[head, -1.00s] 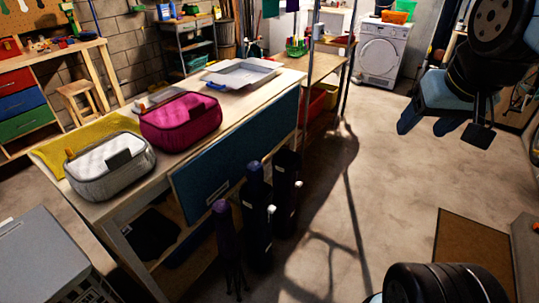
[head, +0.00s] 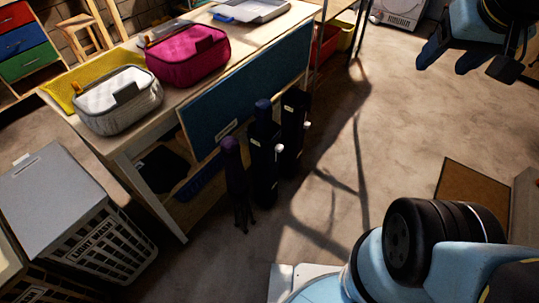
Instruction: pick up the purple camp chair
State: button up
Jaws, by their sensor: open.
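A slim folded chair with a dark purple top (head: 235,178) stands upright on the floor beside the workbench, its thin legs spread a little at the bottom. Two taller dark bagged chairs stand close to its right, one with a navy top (head: 263,150) and one black (head: 293,132). My gripper (head: 450,62) is at the top right, its blue fingers apart and empty. It is well to the right of and apart from the purple chair, partly cut by the frame edge.
The workbench (head: 150,130) carries a grey-white bag (head: 118,100), a pink bag (head: 188,55), a yellow tray (head: 62,90) and a pale tray. A grey hamper (head: 60,200) stands at lower left. A brown mat (head: 470,190) lies right. Open concrete floor lies between.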

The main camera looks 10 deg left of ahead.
aim_at(237, 183)
jog(key=z, duration=1.35)
jog(key=i, duration=0.05)
jog(key=u, duration=2.65)
